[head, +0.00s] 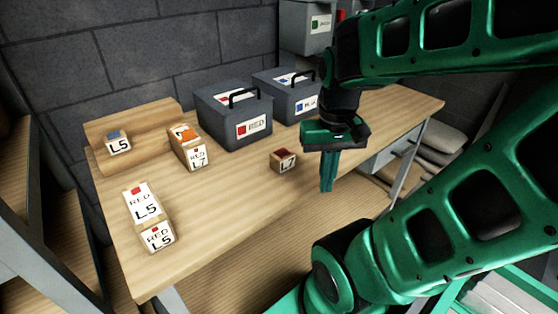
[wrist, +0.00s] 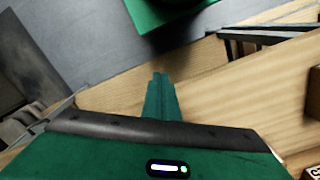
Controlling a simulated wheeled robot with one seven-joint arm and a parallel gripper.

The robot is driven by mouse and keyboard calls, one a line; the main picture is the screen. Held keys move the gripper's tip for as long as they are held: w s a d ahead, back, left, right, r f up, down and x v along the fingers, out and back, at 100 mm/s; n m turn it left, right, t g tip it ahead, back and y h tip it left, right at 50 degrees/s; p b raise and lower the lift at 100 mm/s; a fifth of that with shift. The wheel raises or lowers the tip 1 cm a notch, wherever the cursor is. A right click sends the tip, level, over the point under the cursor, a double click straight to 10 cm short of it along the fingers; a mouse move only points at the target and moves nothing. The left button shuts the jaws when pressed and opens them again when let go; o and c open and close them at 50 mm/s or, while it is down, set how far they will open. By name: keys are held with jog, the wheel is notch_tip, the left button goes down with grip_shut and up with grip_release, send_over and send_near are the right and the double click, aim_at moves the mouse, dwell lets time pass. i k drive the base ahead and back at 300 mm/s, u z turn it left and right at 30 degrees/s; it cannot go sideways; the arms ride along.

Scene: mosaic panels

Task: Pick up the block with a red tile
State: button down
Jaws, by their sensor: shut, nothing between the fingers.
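A small wooden block (head: 284,160) with a dark red top and an L7 label stands on the table, right of the middle. My gripper (head: 327,188) points down just right of this block and apart from it, near the table's front edge. Its green fingers are together and empty; they also show in the wrist view (wrist: 160,76). Part of a labelled block shows at the bottom right corner of the wrist view.
The wooden table (head: 230,205) has clear room at its front middle. A grey toolbox labelled RED (head: 215,132) and a similar blue-marked one (head: 299,109) stand behind the block. A raised wooden board (head: 160,112) lies at the back left.

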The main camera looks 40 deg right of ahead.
aim_at(281, 159)
jog(key=z, duration=2.35)
jog(key=k, duration=1.4)
jog(key=u, duration=0.75)
jog(key=i, duration=0.5)
jog(key=z, duration=0.15)
